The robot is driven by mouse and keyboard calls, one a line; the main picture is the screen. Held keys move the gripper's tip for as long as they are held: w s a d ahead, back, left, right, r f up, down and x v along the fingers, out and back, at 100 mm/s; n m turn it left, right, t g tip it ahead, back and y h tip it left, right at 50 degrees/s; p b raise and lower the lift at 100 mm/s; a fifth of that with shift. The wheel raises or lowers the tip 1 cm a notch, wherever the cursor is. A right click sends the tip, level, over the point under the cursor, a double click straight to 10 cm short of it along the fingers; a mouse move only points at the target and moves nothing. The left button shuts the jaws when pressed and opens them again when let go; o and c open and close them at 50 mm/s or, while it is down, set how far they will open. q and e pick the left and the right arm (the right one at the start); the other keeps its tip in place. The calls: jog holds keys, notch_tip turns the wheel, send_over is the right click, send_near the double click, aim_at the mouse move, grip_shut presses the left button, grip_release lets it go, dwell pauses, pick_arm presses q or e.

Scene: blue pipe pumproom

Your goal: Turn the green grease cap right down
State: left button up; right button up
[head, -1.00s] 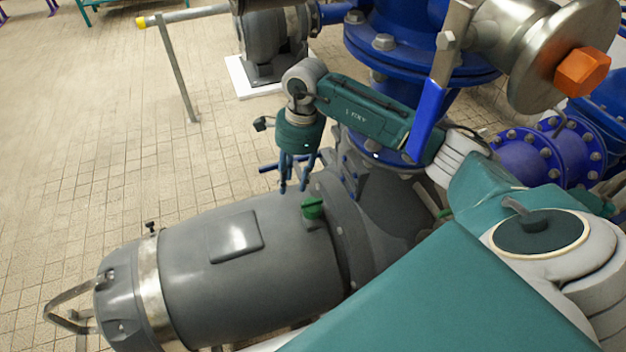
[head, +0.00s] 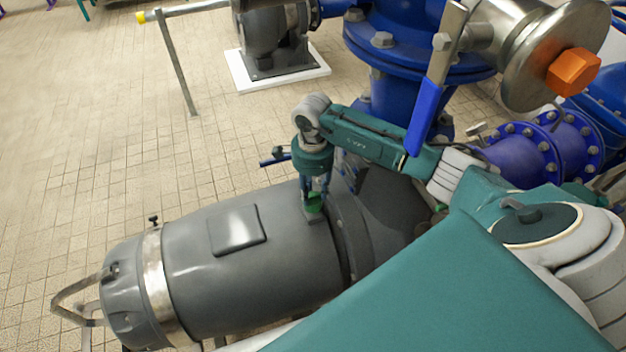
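The green grease cap (head: 315,203) sits on top of the grey motor housing (head: 265,255), near its flange end. My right gripper (head: 314,196) points down over the cap, with its fingers at the cap's left and right sides. The fingers partly hide the cap. I cannot tell whether they press on it or stand just clear of it. My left gripper is not in view.
An orange hex knob (head: 573,72) sticks out at the upper right. The tiled floor (head: 90,130) at the left is open.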

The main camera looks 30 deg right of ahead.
jog(key=shift+f, duration=0.35)
grip_shut()
